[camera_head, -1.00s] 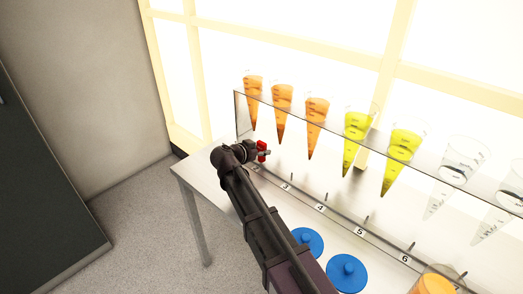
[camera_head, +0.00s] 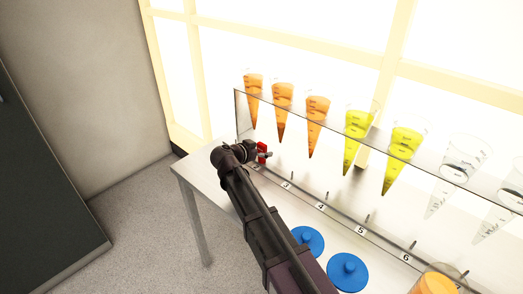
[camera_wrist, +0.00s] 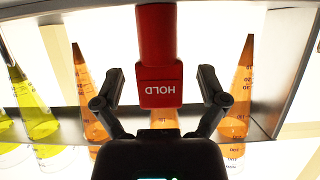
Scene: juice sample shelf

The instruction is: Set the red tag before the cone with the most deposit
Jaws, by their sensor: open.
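The red tag (camera_head: 262,147), lettered HOLD, is at the left end of the rack's front in the head view. In the wrist view the tag (camera_wrist: 160,55) lies between my gripper's spread fingers (camera_wrist: 160,82), with gaps on both sides. My gripper (camera_head: 262,155) is open; its fingers are small in the head view. Three orange cones (camera_head: 253,95), (camera_head: 282,105), (camera_head: 317,118) hang tip down at the left of the rack.
Clear cones (camera_head: 460,165) hang at the right of the transparent rack. Number labels (camera_head: 320,207) and short pegs line its front. Two blue lids (camera_head: 347,271) and an orange-filled container (camera_head: 436,283) are on the white table (camera_head: 210,185) nearer me. A bright window stands behind.

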